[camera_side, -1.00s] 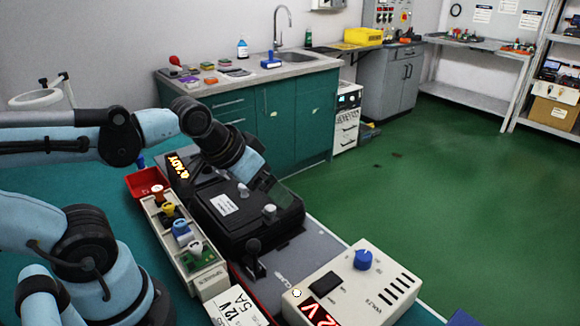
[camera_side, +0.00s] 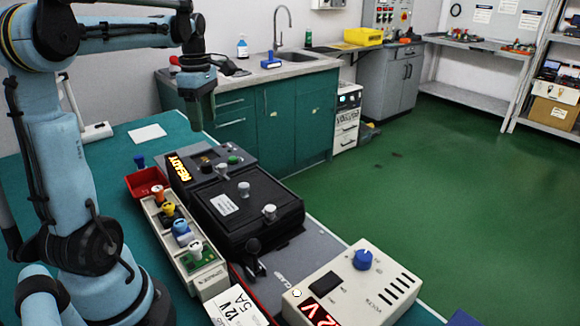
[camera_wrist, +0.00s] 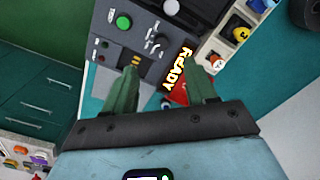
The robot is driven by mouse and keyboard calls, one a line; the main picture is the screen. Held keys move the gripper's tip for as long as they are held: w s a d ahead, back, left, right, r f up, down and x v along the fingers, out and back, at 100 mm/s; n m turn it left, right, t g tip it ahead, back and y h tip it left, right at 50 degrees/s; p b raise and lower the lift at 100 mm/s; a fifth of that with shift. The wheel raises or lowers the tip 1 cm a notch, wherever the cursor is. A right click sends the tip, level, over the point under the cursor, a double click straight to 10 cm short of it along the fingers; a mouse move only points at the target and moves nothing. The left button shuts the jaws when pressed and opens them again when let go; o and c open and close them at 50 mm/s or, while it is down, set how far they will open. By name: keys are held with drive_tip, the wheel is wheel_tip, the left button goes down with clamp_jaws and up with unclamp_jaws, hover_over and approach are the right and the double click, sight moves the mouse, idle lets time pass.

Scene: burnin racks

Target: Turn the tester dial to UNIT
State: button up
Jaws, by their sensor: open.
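The tester's dark control panel (camera_side: 210,163) lies behind the black lidded box and shows a lit READY sign (camera_side: 178,168). In the wrist view the READY sign (camera_wrist: 178,68) is beside a dark dial (camera_wrist: 155,43) with a pale pointer. Its labels are too small to read. A green button (camera_wrist: 123,20) is on the same panel. My gripper (camera_side: 203,124) hangs above and behind the panel, apart from it. In the wrist view my gripper (camera_wrist: 163,72) has its two green fingers spread and empty, with the dial beyond the gap.
The black box (camera_side: 248,208) carries upright knobs and a front lever (camera_side: 254,250). A tray of coloured plugs (camera_side: 185,245) and a red bin (camera_side: 143,181) stand left of it. A 12 V supply (camera_side: 352,285) with a blue knob is in front. The air around my gripper is clear.

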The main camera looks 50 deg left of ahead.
sight(206, 164)
drive_tip(key=shift+n, duration=0.6)
drive_tip(key=f, duration=0.8)
drive_tip(key=s+f, duration=0.1)
drive_tip(key=f, duration=0.3)
drive_tip(key=shift+a, duration=0.4)
clamp_jaws()
